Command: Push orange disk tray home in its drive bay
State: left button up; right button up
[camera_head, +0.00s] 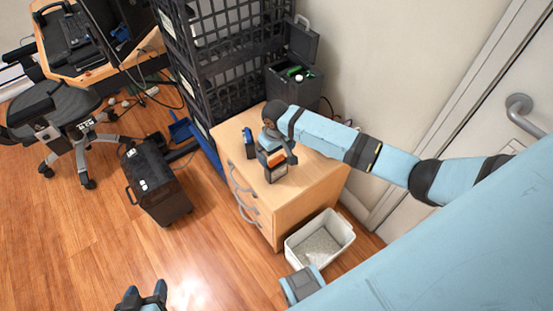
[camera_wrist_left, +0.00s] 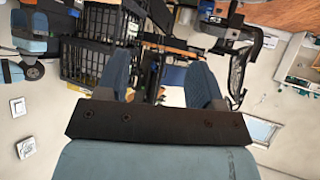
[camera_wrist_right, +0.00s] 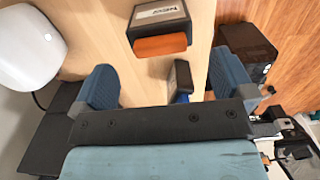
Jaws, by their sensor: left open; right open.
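The orange disk tray (camera_wrist_right: 160,46) shows as an orange block at the near end of a small black drive bay (camera_wrist_right: 157,14) with a pale label. It stands out from the bay's edge; how deep it sits I cannot tell. In the head view the tray (camera_head: 277,158) and bay (camera_head: 275,175) are on the wooden cabinet top. My right gripper (camera_wrist_right: 163,80) is open and empty, above the cabinet, its fingers apart on either side of the line to the tray and not touching it. My left gripper (camera_head: 145,292) is open and empty, low over the floor, far from the tray.
A small dark, blue-topped item (camera_head: 249,140) stands beside the bay on the cabinet (camera_head: 312,178). Black crates (camera_head: 215,60) and an open dark box (camera_head: 292,84) stand behind. A white bin (camera_head: 322,238) is by the cabinet, a black case (camera_head: 157,183) on the floor.

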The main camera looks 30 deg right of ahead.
notch_tip(320, 180, up, 7)
jog(key=s+a+f+n+t+y, duration=0.1)
jog(key=s+a+f+t+y, duration=0.15)
jog(key=s+a, duration=0.3)
jog(key=s+a+f+t+y, duration=0.1)
jog(key=s+a+f+t, duration=0.1)
jog(key=s+a+f, duration=0.3)
jog(key=s+d+r+t, duration=0.25)
jog(key=s+t, duration=0.35)
jog(key=s, duration=0.5)
pick_arm(q)
notch_tip(320, 180, up, 14)
jog(key=s+a+p, duration=0.1)
jog(key=p, duration=1.6)
jog(key=shift+a+f, duration=0.15)
jog(key=shift+a, duration=0.05)
pick_arm(e)
notch_tip(320, 180, up, 15)
jog(key=s, duration=0.1)
jog(key=shift+s+d, duration=0.35)
jog(key=shift+d, duration=0.05)
pick_arm(q)
jog(key=shift+d, duration=0.1)
pick_arm(e)
jog(key=shift+f+t, duration=0.1)
jog(key=shift+t, duration=0.15)
pick_arm(q)
jog(key=shift+c, duration=0.3)
pick_arm(e)
jog(key=shift+c, duration=0.5)
